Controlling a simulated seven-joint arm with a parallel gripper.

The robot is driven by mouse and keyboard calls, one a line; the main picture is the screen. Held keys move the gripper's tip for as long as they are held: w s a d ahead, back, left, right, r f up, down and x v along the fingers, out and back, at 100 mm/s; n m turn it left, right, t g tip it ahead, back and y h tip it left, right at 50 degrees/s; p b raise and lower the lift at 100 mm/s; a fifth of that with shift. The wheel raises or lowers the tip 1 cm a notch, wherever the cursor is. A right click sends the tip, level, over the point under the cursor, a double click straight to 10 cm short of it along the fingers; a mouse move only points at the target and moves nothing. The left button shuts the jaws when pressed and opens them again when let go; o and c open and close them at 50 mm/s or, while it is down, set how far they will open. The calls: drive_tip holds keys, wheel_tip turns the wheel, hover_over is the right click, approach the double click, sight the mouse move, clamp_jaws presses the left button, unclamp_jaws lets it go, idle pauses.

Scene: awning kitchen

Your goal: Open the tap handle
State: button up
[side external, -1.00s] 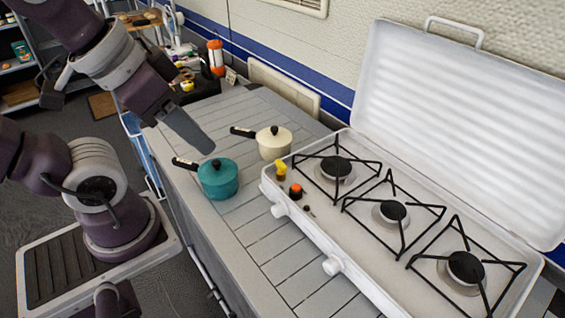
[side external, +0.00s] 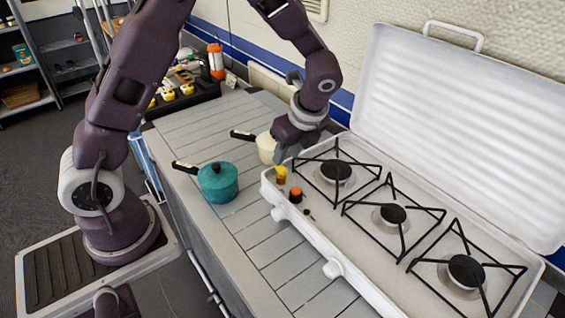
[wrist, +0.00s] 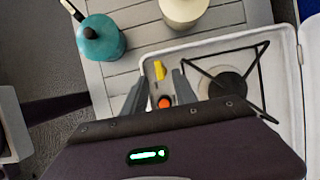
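The yellow tap handle (side external: 281,171) stands upright on the left end of the white camping stove (side external: 330,243), beside an orange-red knob (side external: 295,194). In the wrist view the yellow handle (wrist: 159,70) and the orange knob (wrist: 165,101) show in the gap between my fingers. My gripper (side external: 286,158) points down just above and behind the yellow handle. Its two fingers are spread apart and nothing is held. In the wrist view my gripper (wrist: 157,84) also looks open. I cannot tell whether a finger touches the handle.
A teal pot (side external: 217,182) and a cream pot (side external: 266,148), partly hidden by my gripper, stand left of the stove. The burner grates (side external: 337,171) lie to the right, with the raised lid (side external: 450,120) behind. The slatted counter (side external: 262,235) in front is clear.

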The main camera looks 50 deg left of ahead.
sight(283, 166)
drive_tip(key=x, duration=0.5)
clamp_jaws()
drive_tip(key=n, duration=0.2)
drive_tip(key=n+g, duration=0.1)
drive_tip(key=n, duration=0.1)
drive_tip(key=shift+w+g, duration=0.1)
drive_tip(key=shift+g, duration=0.2)
drive_tip(key=n, duration=0.2)
drive_tip(key=n+g+h, duration=0.1)
drive_tip(key=n, duration=0.1)
drive_tip(key=shift+w+n+g, duration=0.1)
drive_tip(key=shift+n+g, duration=0.2)
drive_tip(key=shift+n, duration=0.1)
drive_tip(key=n+h, duration=0.1)
drive_tip(key=n, duration=0.1)
drive_tip(key=n+g, duration=0.1)
drive_tip(key=n, duration=0.1)
drive_tip(key=shift+a+h, duration=0.15)
drive_tip(key=shift+h, duration=0.25)
drive_tip(key=shift+a+n+h, duration=0.1)
drive_tip(key=shift+n+h, duration=0.8)
drive_tip(key=shift+n, duration=1.6)
